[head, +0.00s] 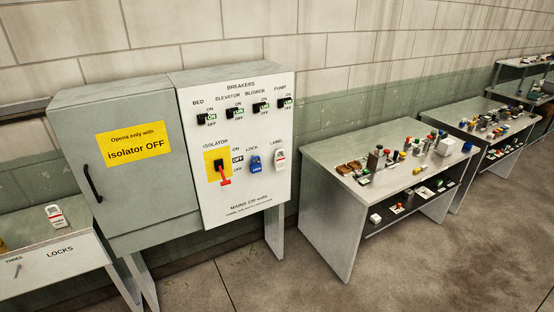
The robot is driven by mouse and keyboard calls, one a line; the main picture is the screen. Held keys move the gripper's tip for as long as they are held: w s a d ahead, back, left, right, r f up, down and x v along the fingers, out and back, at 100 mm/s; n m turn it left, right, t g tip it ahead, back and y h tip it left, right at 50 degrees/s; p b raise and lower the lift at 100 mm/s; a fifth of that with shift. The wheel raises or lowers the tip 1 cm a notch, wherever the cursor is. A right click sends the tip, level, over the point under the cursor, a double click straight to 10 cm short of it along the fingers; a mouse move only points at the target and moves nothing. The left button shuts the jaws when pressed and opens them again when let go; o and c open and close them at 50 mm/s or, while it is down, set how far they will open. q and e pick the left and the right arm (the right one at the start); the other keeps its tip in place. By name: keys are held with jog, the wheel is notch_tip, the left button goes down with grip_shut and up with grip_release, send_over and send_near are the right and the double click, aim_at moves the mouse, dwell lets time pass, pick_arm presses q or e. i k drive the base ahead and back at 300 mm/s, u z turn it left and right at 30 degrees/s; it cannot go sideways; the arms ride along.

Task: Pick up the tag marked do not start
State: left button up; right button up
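Two white tags with red print are in the head view; their words are too small to read. One tag (55,217) lies on the left bench, behind the front panel marked "LOCKS". The other tag (280,159) hangs under "LABEL" on the white breaker panel (240,190), right of a blue padlock (256,165) under "LOCK". Neither of my grippers is in view, and nothing is seen touching either tag.
A grey cabinet (140,190) with a black handle and a yellow sign stands closed beside the panel. The isolator has a red handle (225,177). The left bench (25,228) is mostly bare. Benches (330,155) crowded with small parts stand right. Floor in front is clear.

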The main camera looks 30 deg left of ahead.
aim_at(279, 161)
jog(key=u, duration=1.6)
jog(key=i, duration=1.05)
jog(key=u, duration=0.55)
jog(key=i, duration=1)
jog(key=z, duration=0.35)
